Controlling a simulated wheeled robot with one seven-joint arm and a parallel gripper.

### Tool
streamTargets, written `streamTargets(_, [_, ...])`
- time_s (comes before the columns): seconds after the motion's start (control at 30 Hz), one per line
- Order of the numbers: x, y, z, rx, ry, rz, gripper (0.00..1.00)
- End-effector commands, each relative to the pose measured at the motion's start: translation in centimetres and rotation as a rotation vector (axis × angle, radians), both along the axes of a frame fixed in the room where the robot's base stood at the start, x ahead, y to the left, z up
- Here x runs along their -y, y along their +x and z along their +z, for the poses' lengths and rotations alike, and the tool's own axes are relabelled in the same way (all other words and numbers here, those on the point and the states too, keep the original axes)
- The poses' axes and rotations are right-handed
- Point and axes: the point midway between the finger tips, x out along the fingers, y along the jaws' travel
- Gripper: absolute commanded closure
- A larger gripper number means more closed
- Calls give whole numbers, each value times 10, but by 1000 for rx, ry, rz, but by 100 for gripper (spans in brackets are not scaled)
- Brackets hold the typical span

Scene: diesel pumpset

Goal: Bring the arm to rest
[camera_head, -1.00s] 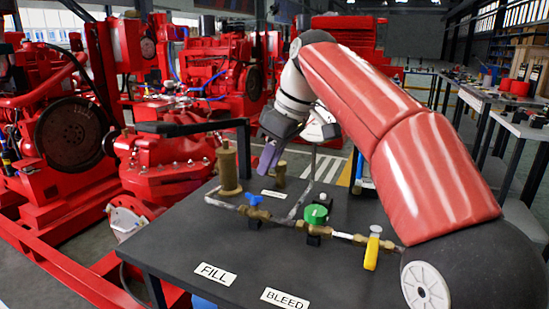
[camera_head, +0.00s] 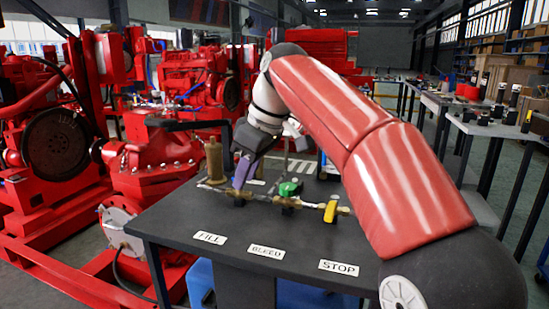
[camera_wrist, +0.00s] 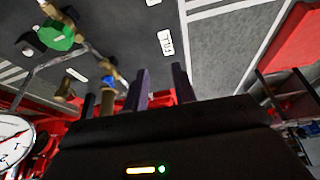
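My red-and-white arm reaches from the lower right over the dark bench (camera_head: 190,262) in the head view. My gripper (camera_head: 240,180), with purple fingers, points down at the left part of the brass pipe line. In the wrist view my gripper (camera_wrist: 161,82) shows two fingers with a gap between them and nothing visibly held. The blue valve handle (camera_wrist: 108,82) lies just left of the fingers there; in the head view my gripper hides it. I cannot tell whether they touch. A green valve knob (camera_head: 290,188) and a yellow valve handle (camera_head: 331,211) sit farther right.
A brass cylinder (camera_head: 214,160) stands behind my gripper. FILL (camera_head: 209,238), BLEED (camera_head: 266,252) and STOP (camera_head: 338,268) labels lie along the bench front. A red pumpset (camera_head: 150,165) stands at left. A pressure gauge (camera_wrist: 12,140) shows in the wrist view.

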Motion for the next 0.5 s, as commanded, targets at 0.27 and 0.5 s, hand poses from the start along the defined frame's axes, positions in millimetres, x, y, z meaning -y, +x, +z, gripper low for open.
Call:
streamTargets(0.27, [19, -16, -8, 4, -24, -121, 73])
streamTargets(0.5, [49, -43, -25, 16, -46, -299, 73])
